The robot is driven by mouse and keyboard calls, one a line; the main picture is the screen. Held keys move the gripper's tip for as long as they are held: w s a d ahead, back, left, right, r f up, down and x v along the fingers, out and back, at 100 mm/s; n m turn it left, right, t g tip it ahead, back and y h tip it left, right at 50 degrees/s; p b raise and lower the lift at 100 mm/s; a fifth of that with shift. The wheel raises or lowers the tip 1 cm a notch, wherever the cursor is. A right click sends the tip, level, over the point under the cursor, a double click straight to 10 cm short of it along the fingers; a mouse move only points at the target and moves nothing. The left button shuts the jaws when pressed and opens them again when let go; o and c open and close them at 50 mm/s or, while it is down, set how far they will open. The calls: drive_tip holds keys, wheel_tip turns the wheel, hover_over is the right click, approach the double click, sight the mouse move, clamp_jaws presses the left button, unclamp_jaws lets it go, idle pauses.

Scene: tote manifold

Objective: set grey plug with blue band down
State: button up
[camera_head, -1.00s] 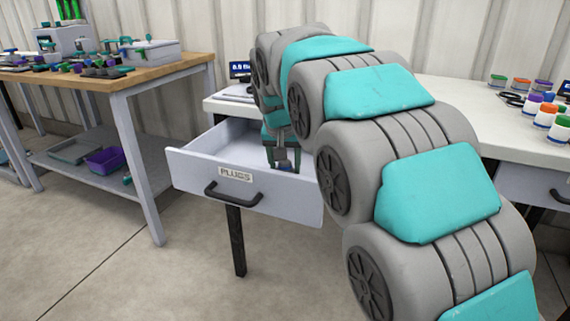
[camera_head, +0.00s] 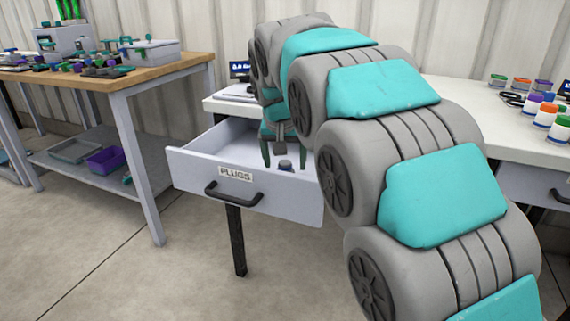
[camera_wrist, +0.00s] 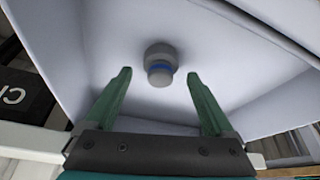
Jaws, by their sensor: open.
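The grey plug with a blue band (camera_wrist: 160,62) stands on the floor of the open drawer in the wrist view. In the head view the plug (camera_head: 285,165) shows just above the drawer's front wall, its lower part hidden. My gripper (camera_wrist: 160,85) is open, with one green finger on each side and clear space between fingers and plug. In the head view my gripper (camera_head: 279,160) is inside the drawer, its fingers spread around the plug's place. The drawer (camera_head: 285,197) is pulled out and labelled PLUGS.
A white table (camera_head: 465,115) holds several small jars (camera_head: 543,113) at the right. A wooden-topped bench (camera_head: 160,72) with many small parts stands at the left, a purple bin (camera_head: 105,160) on its lower shelf. The drawer floor around the plug looks bare.

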drive_tip(key=v, duration=1)
drive_tip(key=shift+r, duration=0.2)
drive_tip(key=shift+s, duration=0.15)
